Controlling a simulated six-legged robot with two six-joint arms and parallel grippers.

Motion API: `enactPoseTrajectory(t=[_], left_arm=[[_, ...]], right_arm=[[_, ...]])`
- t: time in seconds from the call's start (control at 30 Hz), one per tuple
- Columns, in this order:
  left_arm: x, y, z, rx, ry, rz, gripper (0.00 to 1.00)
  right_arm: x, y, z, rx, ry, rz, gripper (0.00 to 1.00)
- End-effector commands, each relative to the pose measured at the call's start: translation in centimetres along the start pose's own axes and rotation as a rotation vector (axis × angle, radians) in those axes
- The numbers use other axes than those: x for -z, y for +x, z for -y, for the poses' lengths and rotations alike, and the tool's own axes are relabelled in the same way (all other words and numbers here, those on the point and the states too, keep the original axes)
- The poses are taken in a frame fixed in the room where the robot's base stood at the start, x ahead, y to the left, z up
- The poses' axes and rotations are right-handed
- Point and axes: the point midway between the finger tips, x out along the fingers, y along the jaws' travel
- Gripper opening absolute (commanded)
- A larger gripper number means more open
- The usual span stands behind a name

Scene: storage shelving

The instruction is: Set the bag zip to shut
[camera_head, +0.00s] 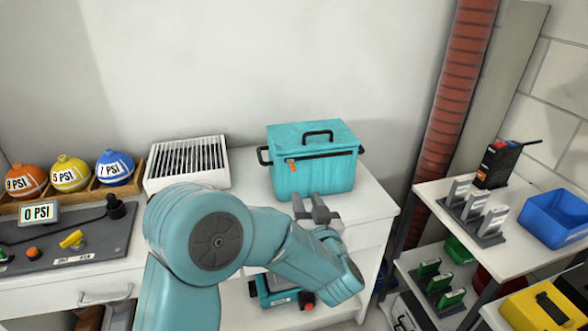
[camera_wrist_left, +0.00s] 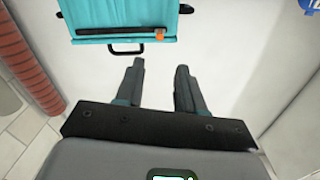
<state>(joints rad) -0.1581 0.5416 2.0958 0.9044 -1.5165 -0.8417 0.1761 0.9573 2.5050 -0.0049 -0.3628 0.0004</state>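The orange zip pull (camera_head: 292,166) hangs at the zip's left end. In the left wrist view the bag (camera_wrist_left: 120,12) appears at the top, turned around, with the orange pull (camera_wrist_left: 159,34) at the zip's right end. My left gripper (camera_head: 310,200) is open and empty, in front of the bag's lower front and apart from the pull. My right gripper is out of view.
A white slatted rack (camera_head: 187,164) stands left of the bag. Orange, yellow and blue PSI-labelled balls (camera_head: 70,173) sit farther left, behind a control panel (camera_head: 70,240). A red duct (camera_head: 456,95) and shelves with a blue bin (camera_head: 553,218) are at right.

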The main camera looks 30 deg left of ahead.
Motion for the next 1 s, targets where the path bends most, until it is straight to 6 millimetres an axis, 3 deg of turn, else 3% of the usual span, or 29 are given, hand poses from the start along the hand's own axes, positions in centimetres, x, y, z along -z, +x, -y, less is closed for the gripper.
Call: enactPoseTrajectory(t=[0.4,0.6,0.8,1.0], left_arm=[[-0.1,10.0,0.0,0.005,0.001,0.001,0.38],[0.0,13.6,-0.2,0.003,0.001,0.001,0.38],[0.0,15.1,-0.3,0.001,0.003,0.000,0.38],[0.0,15.2,-0.3,0.001,0.003,0.000,0.38]], right_arm=[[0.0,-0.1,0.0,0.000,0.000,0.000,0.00],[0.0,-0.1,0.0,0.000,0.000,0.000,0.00],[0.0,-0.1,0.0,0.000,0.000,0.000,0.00],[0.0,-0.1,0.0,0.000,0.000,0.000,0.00]])
